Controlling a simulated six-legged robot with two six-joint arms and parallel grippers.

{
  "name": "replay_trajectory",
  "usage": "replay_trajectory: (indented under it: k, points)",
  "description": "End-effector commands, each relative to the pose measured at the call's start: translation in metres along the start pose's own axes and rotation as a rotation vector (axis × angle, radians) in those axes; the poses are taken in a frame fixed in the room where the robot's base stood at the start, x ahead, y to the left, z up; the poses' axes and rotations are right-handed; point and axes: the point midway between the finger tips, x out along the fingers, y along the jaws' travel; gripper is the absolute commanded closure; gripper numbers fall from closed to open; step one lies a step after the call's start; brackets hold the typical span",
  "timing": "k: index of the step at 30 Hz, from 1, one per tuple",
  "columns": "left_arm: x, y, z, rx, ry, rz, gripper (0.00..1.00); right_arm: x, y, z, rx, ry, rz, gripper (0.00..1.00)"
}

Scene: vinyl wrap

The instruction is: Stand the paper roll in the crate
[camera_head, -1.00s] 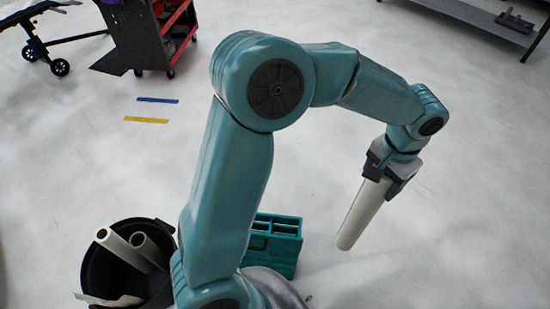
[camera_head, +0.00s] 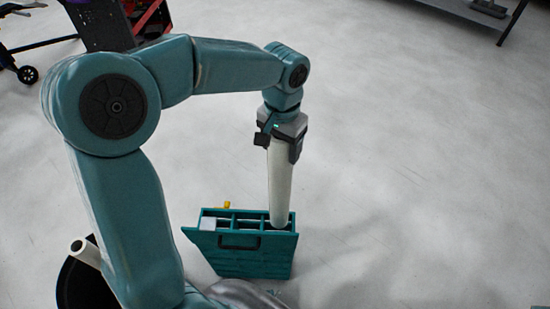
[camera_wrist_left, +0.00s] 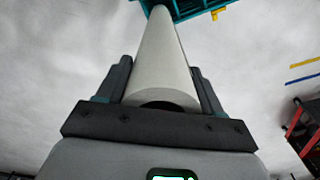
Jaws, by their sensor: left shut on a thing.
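The white paper roll (camera_head: 279,185) hangs upright from my left gripper (camera_head: 280,145), which is shut on its upper end. The teal crate (camera_head: 250,262) stands on the floor, with several compartments open at the top. The roll's lower end overlaps the crate's right part in the head view; I cannot tell whether it is above or inside a compartment. In the left wrist view the roll (camera_wrist_left: 162,60) lies between the two fingers and its far end meets the edge of the crate (camera_wrist_left: 184,10). My right gripper is not in view.
A black bin (camera_head: 82,287) with a white roll (camera_head: 86,252) sticking out stands at the lower left, partly behind my arm. A red and black cart (camera_head: 150,15) is at the upper left. A grey shelf (camera_head: 460,10) is at the upper right. The floor right of the crate is clear.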

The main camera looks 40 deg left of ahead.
Motion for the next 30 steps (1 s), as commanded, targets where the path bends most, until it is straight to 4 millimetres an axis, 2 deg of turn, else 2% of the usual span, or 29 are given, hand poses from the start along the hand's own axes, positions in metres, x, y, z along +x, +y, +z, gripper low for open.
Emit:
replay_trajectory:
  k: [1,7,30]
  points:
    - [0.008,-0.003,0.002,-0.001,0.002,0.001,0.94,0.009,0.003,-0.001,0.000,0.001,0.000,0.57]
    - [0.022,-0.002,0.001,0.008,0.000,0.000,0.94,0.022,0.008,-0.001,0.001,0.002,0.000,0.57]
    - [0.125,-0.003,0.001,0.007,0.001,0.000,0.94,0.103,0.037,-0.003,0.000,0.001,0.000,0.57]
